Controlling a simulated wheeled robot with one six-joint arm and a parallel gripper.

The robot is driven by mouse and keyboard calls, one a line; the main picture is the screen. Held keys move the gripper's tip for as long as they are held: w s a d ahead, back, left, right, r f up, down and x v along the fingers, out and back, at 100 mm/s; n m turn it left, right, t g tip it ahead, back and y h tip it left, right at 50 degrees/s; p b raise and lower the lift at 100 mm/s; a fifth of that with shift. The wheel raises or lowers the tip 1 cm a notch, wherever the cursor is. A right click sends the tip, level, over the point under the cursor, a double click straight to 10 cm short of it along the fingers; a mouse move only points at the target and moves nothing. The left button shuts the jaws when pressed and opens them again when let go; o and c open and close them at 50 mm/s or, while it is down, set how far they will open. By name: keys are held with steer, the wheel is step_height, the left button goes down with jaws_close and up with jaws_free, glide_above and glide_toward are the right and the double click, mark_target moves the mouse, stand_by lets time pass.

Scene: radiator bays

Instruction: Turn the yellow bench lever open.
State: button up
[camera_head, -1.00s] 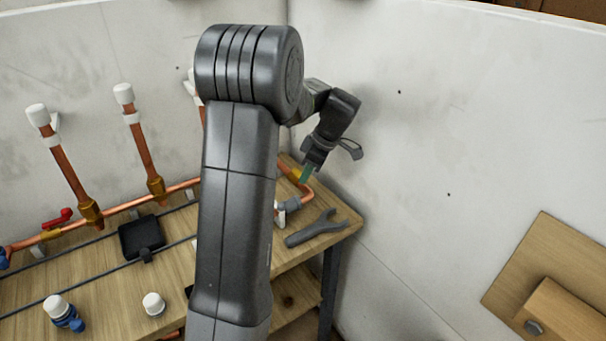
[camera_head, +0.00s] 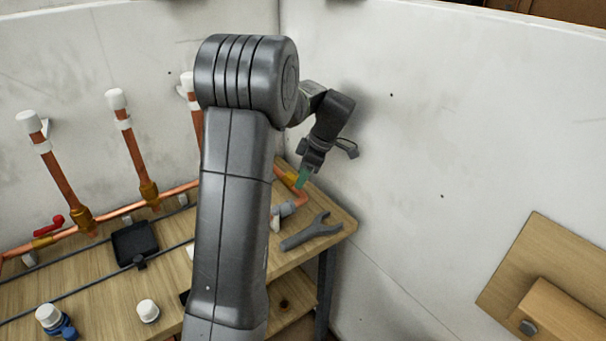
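My gripper (camera_head: 304,178) points down at the right end of the workbench, with its green fingertips beside the copper pipe bend. A small yellow-brass piece (camera_head: 289,177) sits on the pipe just left of the fingertips. I cannot tell whether it is the yellow lever or a plain fitting, nor whether the fingertips touch it. No other yellow lever shows; my arm hides the middle of the bench and pipe. The fingers are too small to show whether they are open or shut.
A grey wrench (camera_head: 312,231) lies at the bench's right end. A red lever (camera_head: 50,224), a black tray (camera_head: 134,243) and a blue valve with a white cap (camera_head: 54,319) are at the left. Upright copper pipes (camera_head: 134,150) stand at the back wall, close behind the bench.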

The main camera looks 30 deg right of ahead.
step_height(320, 180, up, 10)
stand_by(0.6)
step_height(320, 180, down, 10)
steer(key=shift+f, duration=0.1)
steer(key=shift+a, duration=0.15)
stand_by(0.4)
stand_by(0.4)
